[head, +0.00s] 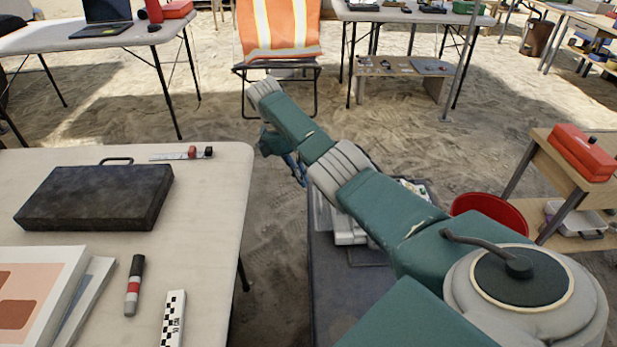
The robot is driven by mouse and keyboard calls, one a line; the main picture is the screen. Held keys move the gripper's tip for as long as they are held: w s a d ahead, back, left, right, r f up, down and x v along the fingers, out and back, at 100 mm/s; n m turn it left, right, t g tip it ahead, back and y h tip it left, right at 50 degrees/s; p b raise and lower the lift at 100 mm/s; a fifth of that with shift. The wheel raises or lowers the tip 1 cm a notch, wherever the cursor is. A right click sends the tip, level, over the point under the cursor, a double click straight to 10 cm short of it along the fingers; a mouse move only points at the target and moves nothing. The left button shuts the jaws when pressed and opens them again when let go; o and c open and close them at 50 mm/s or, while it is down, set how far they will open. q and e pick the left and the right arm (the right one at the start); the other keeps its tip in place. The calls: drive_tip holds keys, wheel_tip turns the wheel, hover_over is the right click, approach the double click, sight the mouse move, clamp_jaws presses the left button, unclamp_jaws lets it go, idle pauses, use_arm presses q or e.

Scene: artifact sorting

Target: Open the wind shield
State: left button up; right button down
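I cannot make out a wind shield in the head view. My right arm reaches from the lower right up to the middle. My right gripper (297,168) hangs partly behind the arm links, in the gap to the right of the near left table. Its fingers are small and mostly hidden, so I cannot tell whether it is open or shut. My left gripper is not in view.
The near left table (205,215) bears a dark case (97,197), a marker (134,285), a scale bar (173,318) and papers. A red bucket (490,208) and a wooden stand with a red box (582,152) are at right. An orange-striped chair (278,28) stands behind.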

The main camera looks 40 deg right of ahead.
use_arm(q)
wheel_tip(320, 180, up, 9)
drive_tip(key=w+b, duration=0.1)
drive_tip(key=b, duration=0.1)
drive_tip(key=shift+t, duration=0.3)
use_arm(e)
drive_tip(key=x, duration=1)
drive_tip(key=shift+f, duration=0.15)
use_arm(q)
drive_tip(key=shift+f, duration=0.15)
